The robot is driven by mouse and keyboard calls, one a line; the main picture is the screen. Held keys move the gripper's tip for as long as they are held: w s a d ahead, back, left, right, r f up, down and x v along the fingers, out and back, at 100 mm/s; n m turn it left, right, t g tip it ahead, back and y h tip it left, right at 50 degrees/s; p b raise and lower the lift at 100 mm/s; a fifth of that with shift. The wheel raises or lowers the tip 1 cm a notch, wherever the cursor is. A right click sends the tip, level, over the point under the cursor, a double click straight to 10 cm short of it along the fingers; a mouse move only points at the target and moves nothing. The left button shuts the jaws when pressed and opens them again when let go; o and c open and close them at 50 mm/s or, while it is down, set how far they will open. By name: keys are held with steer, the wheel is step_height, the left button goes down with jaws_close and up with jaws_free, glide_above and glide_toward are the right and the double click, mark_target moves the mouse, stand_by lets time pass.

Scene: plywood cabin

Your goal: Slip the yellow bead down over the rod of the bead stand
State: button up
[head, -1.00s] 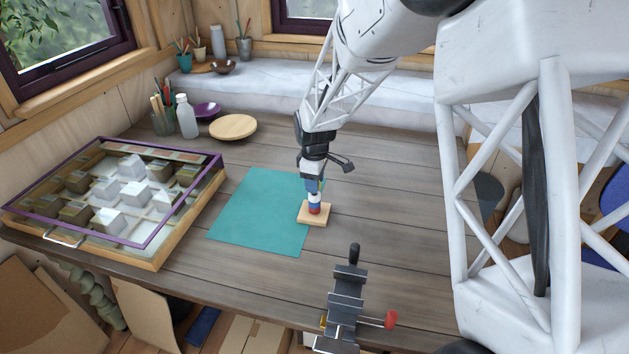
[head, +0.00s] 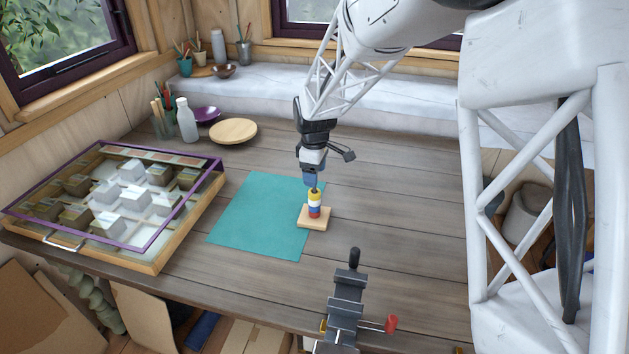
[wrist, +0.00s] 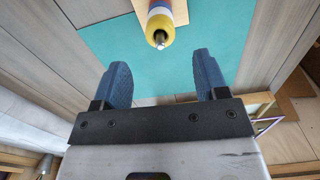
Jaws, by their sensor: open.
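The bead stand (head: 305,222) has a square wooden base at the right edge of the teal mat. A stack of coloured beads stands upright on it, with red and blue low down and white above. The yellow bead (head: 315,195) is the top one. In the wrist view the yellow bead (wrist: 160,25) is around the rod, whose dark tip (wrist: 160,39) shows through its hole. My gripper (head: 312,184) is just above the stack. In the wrist view its two blue fingers (wrist: 164,78) are apart and empty, clear of the bead.
The teal mat (head: 255,215) lies bare left of the stand. A purple-framed display case (head: 150,240) is at the left. A wooden disc (head: 233,131) and white bottle (head: 186,120) stand behind. A dark clamp (head: 346,300) with a red knob is at the front edge.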

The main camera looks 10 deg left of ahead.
steer(key=shift+r, duration=1.6)
steer(key=shift+d, duration=0.1)
steer(key=s+d+r+m+t, duration=0.1)
steer(key=s+d+r+m, duration=0.3)
steer(key=s+d+r, duration=0.55)
steer(key=s+d+r+m, duration=0.35)
steer(key=s+d, duration=0.25)
steer(key=d, duration=0.8)
steer(key=s+d+m, duration=0.5)
steer(key=s+d, duration=0.1)
steer(key=s, duration=0.5)
steer(key=s+d+m+t, duration=0.1)
steer(key=s+d+m, duration=0.4)
steer(key=s, duration=0.6)
steer(key=shift+s+d+f+t, duration=0.15)
steer(key=shift+d+f+t, duration=0.25)
steer(key=shift+d, duration=0.85)
